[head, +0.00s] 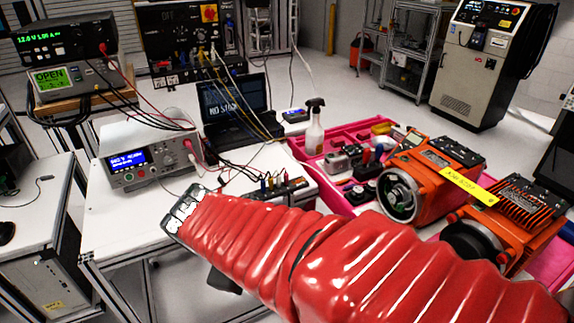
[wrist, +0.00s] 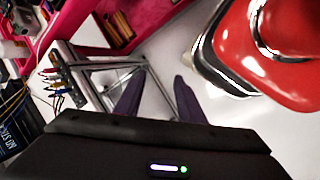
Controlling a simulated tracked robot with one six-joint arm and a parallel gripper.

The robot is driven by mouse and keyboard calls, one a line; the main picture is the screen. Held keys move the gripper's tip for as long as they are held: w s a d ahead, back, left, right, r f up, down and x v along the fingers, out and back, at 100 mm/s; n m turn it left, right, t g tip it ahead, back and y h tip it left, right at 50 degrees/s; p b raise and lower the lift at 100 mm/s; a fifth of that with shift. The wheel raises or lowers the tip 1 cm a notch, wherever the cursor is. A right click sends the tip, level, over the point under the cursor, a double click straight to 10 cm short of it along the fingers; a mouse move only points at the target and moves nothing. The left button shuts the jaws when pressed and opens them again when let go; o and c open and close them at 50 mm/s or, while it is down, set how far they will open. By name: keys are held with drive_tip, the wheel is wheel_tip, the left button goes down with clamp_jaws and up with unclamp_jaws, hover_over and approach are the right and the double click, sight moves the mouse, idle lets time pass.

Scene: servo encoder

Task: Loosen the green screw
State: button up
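I cannot make out a green screw in either view. Two large orange servo units stand at the right in the head view, one nearer the middle (head: 425,180) and one at the far right (head: 512,222). My gripper shows in the wrist view (wrist: 160,82) as two dark fingers spread apart with nothing between them. Below them the frame of the white table and pale floor show. In the head view my red-sleeved arm crosses the front and hides most of the gripper.
A white table (head: 135,222) carries a power supply (head: 148,158), a laptop (head: 235,107), cables and a strip with coloured plugs (head: 268,187). A pink-lined tray (head: 340,138) holds tools beside a spray bottle (head: 314,128). A grey machine (head: 488,62) stands at the back right. Floor between is clear.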

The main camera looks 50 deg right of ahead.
drive_tip(key=w+a+r+m+t+y, duration=0.2)
drive_tip(key=a+r+t, duration=0.1)
drive_tip(key=a, duration=0.3)
drive_tip(key=w+a+r+m+t+y, duration=0.2)
drive_tip(key=a+r, duration=0.3)
drive_tip(key=a, duration=0.2)
drive_tip(key=shift+w+a+m+t+y, duration=0.2)
drive_tip(key=shift+m+t+y, duration=0.1)
drive_tip(key=shift+t, duration=0.1)
drive_tip(key=shift+c, duration=0.6)
drive_tip(key=shift+d+f, duration=0.1)
drive_tip(key=shift+d, duration=0.05)
